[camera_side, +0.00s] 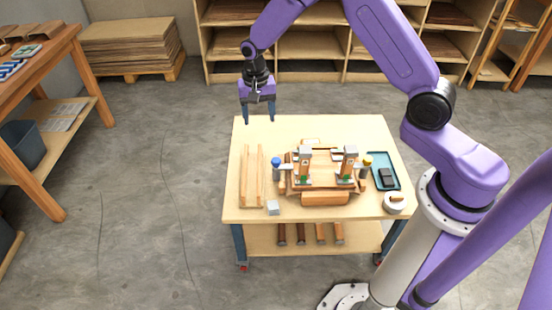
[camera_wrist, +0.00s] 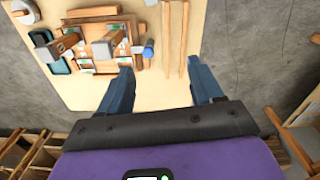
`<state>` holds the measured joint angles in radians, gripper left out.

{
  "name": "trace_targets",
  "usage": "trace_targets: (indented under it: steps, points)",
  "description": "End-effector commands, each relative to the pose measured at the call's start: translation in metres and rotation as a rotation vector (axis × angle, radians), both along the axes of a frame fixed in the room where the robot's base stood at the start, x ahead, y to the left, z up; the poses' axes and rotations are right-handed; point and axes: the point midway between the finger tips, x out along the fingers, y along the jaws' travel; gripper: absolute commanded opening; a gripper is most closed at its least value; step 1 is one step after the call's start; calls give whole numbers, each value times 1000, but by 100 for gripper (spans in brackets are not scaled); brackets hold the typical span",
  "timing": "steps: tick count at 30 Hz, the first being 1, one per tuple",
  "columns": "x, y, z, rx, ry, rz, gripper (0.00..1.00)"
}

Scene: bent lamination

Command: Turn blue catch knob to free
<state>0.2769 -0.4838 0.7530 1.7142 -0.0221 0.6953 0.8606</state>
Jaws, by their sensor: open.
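The blue catch knob (camera_side: 276,162) stands at the left side of the bending jig (camera_side: 325,184) on the table. It also shows in the wrist view (camera_wrist: 148,52), at the right of the jig there. A yellow knob (camera_side: 367,160) stands on the jig's opposite side. My gripper (camera_side: 259,122) is open and empty, high near the table's back left corner, well apart from the blue knob. In the wrist view its two dark blue fingers (camera_wrist: 160,80) are spread, with bare table between them. Whether the catch is locked or free cannot be told.
Long wooden strips (camera_side: 247,176) lie left of the jig. A small grey block (camera_side: 273,208) sits near the front edge. A teal tray (camera_side: 377,182) with a dark item and a round white object (camera_side: 395,203) are at the right. The table's back part (camera_side: 330,126) is clear.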

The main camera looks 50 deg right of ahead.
Motion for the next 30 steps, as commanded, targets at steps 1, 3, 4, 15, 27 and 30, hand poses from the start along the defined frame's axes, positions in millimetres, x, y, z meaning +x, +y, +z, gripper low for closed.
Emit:
trace_targets:
  steps: [1, 3, 4, 15, 27, 30]
  points:
    - [10, -12, -15, -2, 6, -77, 65]
    - [21, -28, -33, -6, 9, -180, 65]
    - [25, -35, -41, -6, 10, -224, 65]
    - [43, -100, -107, -12, 12, -594, 65]
    - [41, -105, -147, -14, 16, -621, 65]
    - [40, -105, -164, -13, 14, -621, 65]
